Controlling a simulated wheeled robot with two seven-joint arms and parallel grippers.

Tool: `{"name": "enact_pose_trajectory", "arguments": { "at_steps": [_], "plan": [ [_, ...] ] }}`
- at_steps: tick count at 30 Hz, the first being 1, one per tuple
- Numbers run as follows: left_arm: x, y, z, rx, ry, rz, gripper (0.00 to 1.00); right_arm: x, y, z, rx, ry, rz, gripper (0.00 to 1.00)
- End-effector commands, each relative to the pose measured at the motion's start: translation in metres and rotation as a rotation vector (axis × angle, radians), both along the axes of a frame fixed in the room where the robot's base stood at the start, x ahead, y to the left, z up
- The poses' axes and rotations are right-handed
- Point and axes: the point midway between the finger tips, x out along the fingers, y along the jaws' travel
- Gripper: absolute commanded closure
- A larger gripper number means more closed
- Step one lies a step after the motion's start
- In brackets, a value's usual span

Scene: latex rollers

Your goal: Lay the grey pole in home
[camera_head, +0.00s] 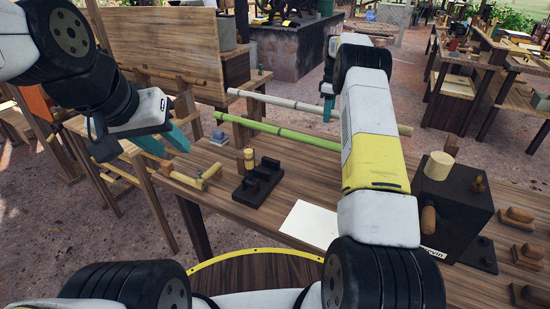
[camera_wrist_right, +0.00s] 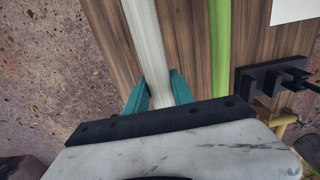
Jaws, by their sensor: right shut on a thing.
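The grey pole (camera_head: 275,99) is long, pale and jointed. It lies across the far part of the wooden table, its left end reaching past the table's edge. My right gripper (camera_head: 328,103) is shut on it, and the pole passes behind my right arm. In the right wrist view the grey pole (camera_wrist_right: 146,45) runs between the teal fingers of my right gripper (camera_wrist_right: 158,90). I cannot tell whether it touches the table. My left gripper (camera_head: 164,142) is empty, off the table's left end, with its teal fingers apart. I cannot identify which spot is home.
A green pole (camera_head: 275,130) lies nearer, roughly parallel; it also shows in the wrist view (camera_wrist_right: 220,50). A black stand (camera_head: 258,185), a white sheet (camera_head: 311,223) and a dark box (camera_head: 455,210) occupy the table's near side. Small wooden blocks stand at right.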

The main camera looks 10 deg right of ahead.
Motion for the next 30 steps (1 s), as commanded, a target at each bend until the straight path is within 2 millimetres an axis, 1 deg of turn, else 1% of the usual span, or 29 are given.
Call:
{"name": "enact_pose_trajectory", "arguments": {
  "at_steps": [5, 6, 8, 9, 17, 20, 23, 30],
  "plan": [
    [0.0, 0.0, 0.0, 0.0, 0.0, 0.0, 0.64, 0.0, 0.0, 0.001, 0.0, -0.001, 0.0, 1.0],
    [0.0, 0.0, 0.0, 0.0, 0.0, 0.0, 0.64, 0.0, 0.0, 0.001, 0.0, -0.001, 0.0, 0.65],
    [0.0, 0.0, 0.0, 0.0, 0.0, 0.0, 0.64, 0.0, 0.0, 0.001, 0.0, -0.001, 0.0, 0.53],
    [0.0, 0.0, 0.0, 0.0, 0.0, 0.0, 0.64, 0.0, 0.0, 0.001, 0.0, -0.001, 0.0, 0.46],
    [0.0, 0.0, 0.0, 0.0, 0.0, 0.0, 0.64, 0.0, 0.0, 0.0, 0.0, 0.001, 0.0, 0.46],
    [0.0, 0.0, 0.0, 0.0, 0.0, 0.0, 0.64, 0.0, 0.0, 0.003, 0.0, 0.0, 0.0, 0.46],
    [0.0, 0.0, 0.0, 0.0, 0.0, 0.0, 0.64, 0.001, 0.0, 0.015, -0.001, -0.003, 0.0, 0.46],
    [0.0, 0.0, 0.0, 0.0, 0.0, 0.0, 0.64, 0.001, 0.0, 0.057, -0.001, -0.004, 0.0, 0.46]
  ]
}}
